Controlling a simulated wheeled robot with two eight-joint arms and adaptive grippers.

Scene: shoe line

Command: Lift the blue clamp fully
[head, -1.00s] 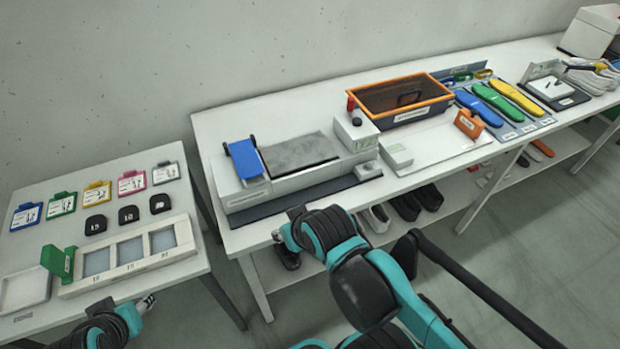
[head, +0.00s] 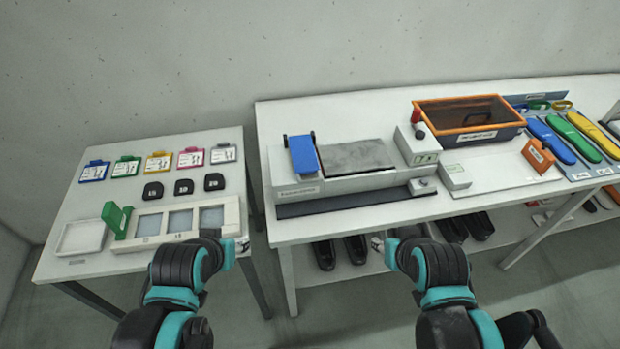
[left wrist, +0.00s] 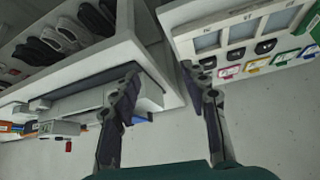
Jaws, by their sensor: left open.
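The blue clamp (head: 303,155) stands at the left end of the grey-white machine (head: 340,182) on the right-hand table, beside a grey pad. In the left wrist view a blue sliver (left wrist: 150,117), probably the clamp, shows partly behind a finger. My left gripper (head: 242,244) is in front of the gap between the two tables, below and left of the clamp and apart from it. Its two fingers (left wrist: 163,80) are spread and empty in the left wrist view. My right gripper (head: 378,243) is in front of the right-hand table's edge; its fingers are too small to read.
The left table holds a white framed tray (head: 180,222), a green block (head: 116,219), black pieces and coloured cards. An orange-rimmed bin (head: 470,118) and an orange tag block (head: 538,155) stand right of the machine. Shoes (head: 322,254) lie on the shelf below.

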